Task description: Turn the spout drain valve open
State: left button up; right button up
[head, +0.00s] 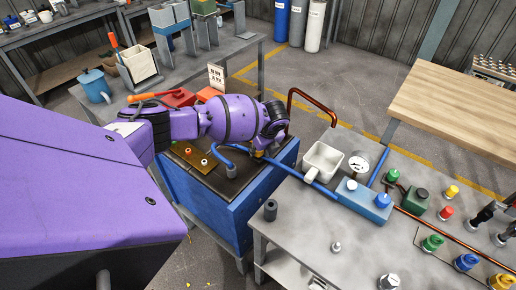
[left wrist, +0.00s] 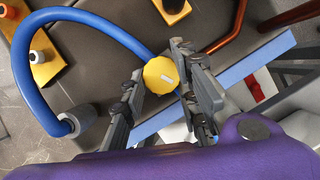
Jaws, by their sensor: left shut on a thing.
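A round yellow valve knob (left wrist: 160,75) with a pale bar mark shows in the left wrist view, beside a curved blue hose (left wrist: 85,16). My left gripper (left wrist: 163,88) has one finger on each side of this knob and is shut on it. In the head view only a small bit of yellow (head: 258,153) shows below my purple wrist, over the dark top of the blue cabinet (head: 235,215). My arm hides most of the fingers and the knob there. My right gripper is not in view.
A copper pipe (head: 312,103) rises just right of my wrist. A wooden table (head: 455,100) is at the right.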

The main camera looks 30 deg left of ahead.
pick_arm(q)
jog(key=m, duration=0.2)
jog(key=s+m+t, duration=0.1)
jog(key=m, duration=0.1)
jog(key=shift+a+f+h, duration=0.3)
jog(key=shift+f, duration=0.05)
jog(key=shift+a+m, duration=0.1)
jog(key=shift+m, duration=0.6)
jog(key=shift+t+h, duration=0.3)
jog(key=shift+a+m, duration=0.15)
jog(key=shift+m, duration=0.15)
jog(key=o, duration=1)
jog(key=shift+r, duration=0.1)
jog(key=shift+w+r, duration=0.1)
jog(key=shift+w, duration=0.05)
jog(key=shift+r, duration=0.1)
